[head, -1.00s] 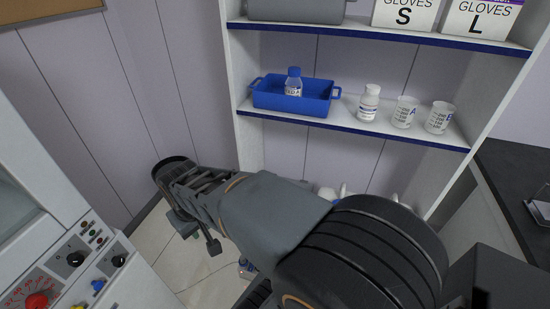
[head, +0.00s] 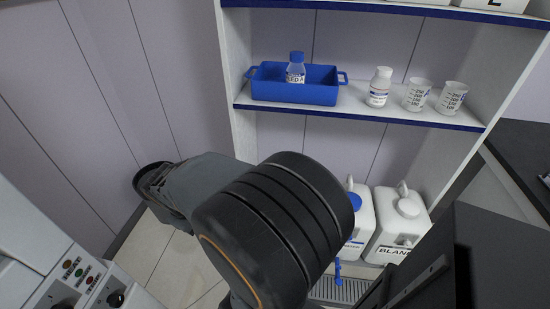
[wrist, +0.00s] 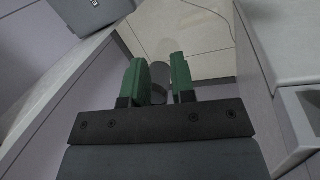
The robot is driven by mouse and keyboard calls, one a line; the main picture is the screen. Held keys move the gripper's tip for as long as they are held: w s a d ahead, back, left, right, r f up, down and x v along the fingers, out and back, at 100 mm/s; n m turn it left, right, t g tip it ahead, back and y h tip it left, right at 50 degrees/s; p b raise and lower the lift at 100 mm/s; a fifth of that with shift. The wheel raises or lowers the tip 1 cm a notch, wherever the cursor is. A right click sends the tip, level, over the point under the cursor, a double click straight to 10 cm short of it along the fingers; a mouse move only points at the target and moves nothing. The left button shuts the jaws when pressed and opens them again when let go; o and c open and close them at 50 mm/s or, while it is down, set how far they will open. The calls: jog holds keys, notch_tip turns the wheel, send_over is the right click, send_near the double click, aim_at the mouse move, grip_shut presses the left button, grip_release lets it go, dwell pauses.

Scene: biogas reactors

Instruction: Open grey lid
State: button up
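No lid that I can clearly identify as the grey lid shows in the head view now. In the wrist view a grey object (wrist: 97,12) with a small light mark is cut off at the upper left; I cannot tell whether it is the lid. My gripper (wrist: 159,62) shows in the wrist view with its two green fingers apart. A grey rounded shape (wrist: 160,78) shows in the gap between them; I cannot tell whether it is near or far. No grip on anything is visible. My arm fills the lower middle of the head view and hides what is behind it.
A shelf (head: 355,113) holds a blue tray (head: 295,92) with a blue-capped bottle (head: 296,68), a white bottle (head: 379,87) and two beakers (head: 418,95). White canisters (head: 401,222) stand below. A control panel (head: 85,285) is at lower left, a dark counter (head: 525,160) at right.

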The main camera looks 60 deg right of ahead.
jog(key=s+d+f+n+g+h+b, duration=0.2)
jog(key=d+f+n+g+h+b, duration=0.15)
jog(key=d+f+n, duration=0.5)
jog(key=s+d+f+n+g+h+b, duration=0.25)
jog(key=d+n+h+b, duration=0.2)
jog(key=d, duration=0.75)
jog(key=w+d+n+t+h+b, duration=0.2)
jog(key=d+n+h, duration=0.1)
jog(key=d+n, duration=0.7)
jog(key=w+d+n+t+h+b, duration=0.2)
jog(key=w+d+n+t+h, duration=0.1)
jog(key=d+n, duration=0.8)
jog(key=d+h, duration=0.1)
jog(key=d, duration=0.2)
jog(key=shift+w+n, duration=0.25)
jog(key=shift+n, duration=0.05)
jog(key=shift+a+r, duration=0.1)
jog(key=shift+c, duration=0.5)
grip_shut()
jog(key=shift+c, duration=1.7)
grip_release()
